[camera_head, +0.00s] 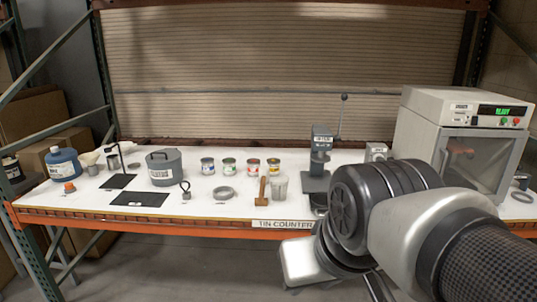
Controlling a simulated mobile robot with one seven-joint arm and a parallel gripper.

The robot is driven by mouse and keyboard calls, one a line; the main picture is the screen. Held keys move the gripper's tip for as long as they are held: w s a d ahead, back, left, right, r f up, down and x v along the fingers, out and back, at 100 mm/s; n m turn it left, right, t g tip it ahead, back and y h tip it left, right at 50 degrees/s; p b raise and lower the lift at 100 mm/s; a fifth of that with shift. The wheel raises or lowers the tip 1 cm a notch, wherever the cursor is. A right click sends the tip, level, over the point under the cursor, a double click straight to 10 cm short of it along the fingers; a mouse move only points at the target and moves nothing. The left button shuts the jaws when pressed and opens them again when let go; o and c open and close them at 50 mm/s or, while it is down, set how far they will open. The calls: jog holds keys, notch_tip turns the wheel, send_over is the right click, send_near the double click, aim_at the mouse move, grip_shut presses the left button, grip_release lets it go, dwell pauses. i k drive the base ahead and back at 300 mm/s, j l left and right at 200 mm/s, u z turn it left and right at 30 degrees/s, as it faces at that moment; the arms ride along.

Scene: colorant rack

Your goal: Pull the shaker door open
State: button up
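The shaker (452,104) is a pale box at the right end of the counter, with a lit green display reading READY above its door. The shaker door (475,135) has a grey frame around a glazed window and looks shut. An upright bar, which may be its handle, shows near its left edge. My gripper's fingers cannot be made out; the arm's far end drops below the counter's front edge.
The white counter (232,213) has an orange front beam. A lever press (320,158) stands left of the shaker. Several small tins, a grey bucket (165,168), a wooden mallet (262,190) and a blue jug (64,163) stand further left. A small grey device (377,151) sits beside the shaker.

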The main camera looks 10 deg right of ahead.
aim_at(520, 136)
jog(key=z, duration=1.4)
jog(key=i+j+z, duration=0.1)
jog(key=z, duration=0.2)
jog(key=i+j, duration=0.2)
jog(key=i, duration=0.15)
jog(key=i+j, duration=0.2)
jog(key=i, duration=0.2)
